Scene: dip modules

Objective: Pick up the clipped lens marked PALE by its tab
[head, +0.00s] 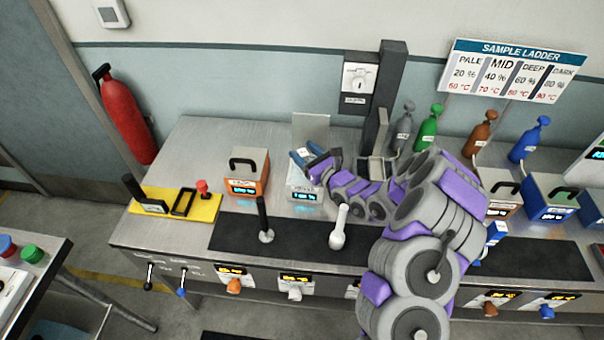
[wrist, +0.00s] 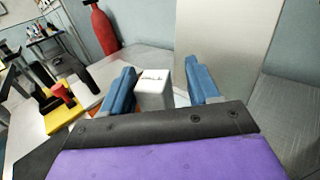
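My gripper (head: 306,160) is above a pale box with a lit display (head: 304,194) at the back of the bench in the head view. In the wrist view its two blue fingers (wrist: 162,88) stand apart. A white block (wrist: 153,92) with a narrow slot or mark on top shows between them, closer to the left finger; a gap shows on the right. I cannot tell whether the left finger touches it. No lens or tab marked PALE can be made out. The word PALE is readable only on the wall sign (head: 513,70).
An orange box with a black handle (head: 248,173) stands just left of my gripper. A yellow tray (head: 203,210) holds black items and a red knob. A pale upright panel (wrist: 222,45) stands behind the fingers. A black mat (head: 290,236) with two upright handles lies in front.

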